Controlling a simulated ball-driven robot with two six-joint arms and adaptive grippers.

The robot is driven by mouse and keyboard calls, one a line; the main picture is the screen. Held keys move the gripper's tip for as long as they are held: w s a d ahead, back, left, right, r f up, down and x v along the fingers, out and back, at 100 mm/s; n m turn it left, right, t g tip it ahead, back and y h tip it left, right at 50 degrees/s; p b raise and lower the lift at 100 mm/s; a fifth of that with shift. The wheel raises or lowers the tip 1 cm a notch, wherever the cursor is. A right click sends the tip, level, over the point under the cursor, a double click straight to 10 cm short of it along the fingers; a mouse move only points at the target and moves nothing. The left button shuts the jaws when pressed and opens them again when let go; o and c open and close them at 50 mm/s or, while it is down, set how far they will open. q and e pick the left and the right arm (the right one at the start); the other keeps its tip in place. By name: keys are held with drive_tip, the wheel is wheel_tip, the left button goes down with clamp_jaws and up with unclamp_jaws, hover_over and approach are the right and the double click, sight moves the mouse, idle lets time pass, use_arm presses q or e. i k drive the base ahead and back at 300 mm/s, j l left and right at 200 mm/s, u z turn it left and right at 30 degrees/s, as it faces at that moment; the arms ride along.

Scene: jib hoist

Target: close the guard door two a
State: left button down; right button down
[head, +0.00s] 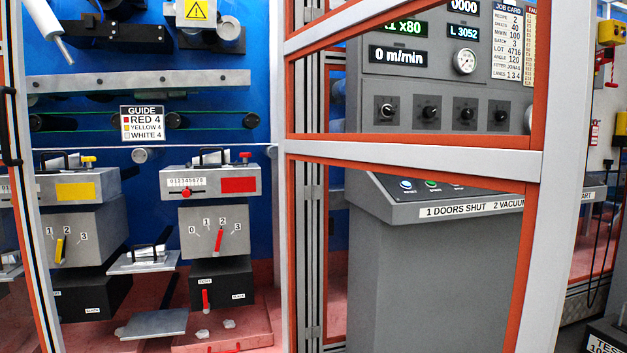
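A guard door (410,158) with a pale metal frame and orange inner edging stands open on the right. Its hinge side is at the post with hinges (313,192), and its free side (566,180) swings out toward me. No label shows on it, so I cannot tell if it is door two a. The machine opening to its left is uncovered. At the far left edge another pale, orange-edged frame (30,180) carries a black handle (10,125). Neither of my grippers shows in the head view.
Inside the opening are units with a yellow lever (61,248) and a red lever (218,240), below a guide sign (142,123). A grey control console (430,260) stands behind the door frame. A dark box (605,338) is at the lower right.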

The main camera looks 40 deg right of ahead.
sight(547, 166)
drive_tip(key=k+l, duration=0.15)
drive_tip(key=l, duration=0.25)
drive_tip(key=k+l+u, duration=0.1)
drive_tip(key=l, duration=0.3)
drive_tip(key=k+l, duration=0.15)
drive_tip(key=l, duration=0.2)
drive_tip(key=k+l+u, duration=0.1)
drive_tip(key=l, duration=0.3)
drive_tip(key=k+l, duration=0.4)
drive_tip(key=l, duration=0.35)
drive_tip(key=u, duration=0.05)
